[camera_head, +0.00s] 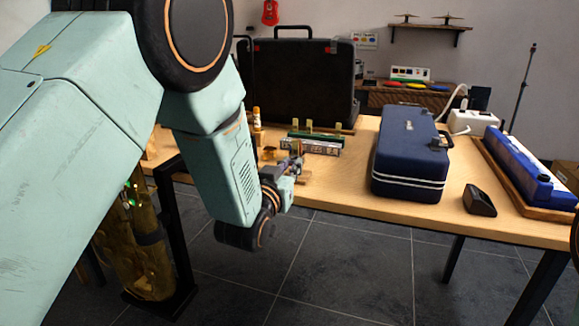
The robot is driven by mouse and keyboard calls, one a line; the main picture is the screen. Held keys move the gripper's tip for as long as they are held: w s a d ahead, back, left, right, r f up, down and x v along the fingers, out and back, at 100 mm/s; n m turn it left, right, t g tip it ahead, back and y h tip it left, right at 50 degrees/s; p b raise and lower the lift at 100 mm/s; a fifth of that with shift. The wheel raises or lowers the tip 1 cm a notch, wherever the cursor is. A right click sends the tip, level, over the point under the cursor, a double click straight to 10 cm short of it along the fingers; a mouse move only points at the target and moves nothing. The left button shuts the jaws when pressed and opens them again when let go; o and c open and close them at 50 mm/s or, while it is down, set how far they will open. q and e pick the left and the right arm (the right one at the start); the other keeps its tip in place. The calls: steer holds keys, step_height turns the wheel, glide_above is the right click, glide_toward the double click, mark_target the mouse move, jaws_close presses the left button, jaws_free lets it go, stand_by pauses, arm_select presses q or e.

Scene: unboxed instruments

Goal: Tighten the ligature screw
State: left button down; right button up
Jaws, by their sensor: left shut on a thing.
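My left gripper (296,163) is small in the head view, at the front left edge of the wooden table. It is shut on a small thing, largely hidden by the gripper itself. I cannot make out the ligature or its screw. A small upright piece with orange and white parts (257,118) stands on the table just behind my left arm. A brass-coloured instrument (140,240) stands low at the left, partly hidden by my arm.
A blue case (411,160) lies on the table (340,185), right of my left gripper. A large black case (300,85) stands behind. A small black object (479,200) and a long blue box (527,165) are at the right. The front middle of the table is clear.

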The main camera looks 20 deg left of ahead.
arm_select(q)
steer(key=m+p, duration=0.2)
steer(key=m, duration=0.2)
steer(key=shift+m, duration=0.4)
steer(key=m+p, duration=0.2)
steer(key=m, duration=0.3)
steer(key=m+p, duration=0.2)
steer(key=m, duration=0.3)
steer(key=shift+a+m, duration=0.1)
steer(key=shift+m, duration=0.3)
steer(key=m+p, duration=0.1)
steer(key=m, duration=0.4)
steer(key=shift+m, duration=0.4)
steer(key=c, duration=1.3)
jaws_free()
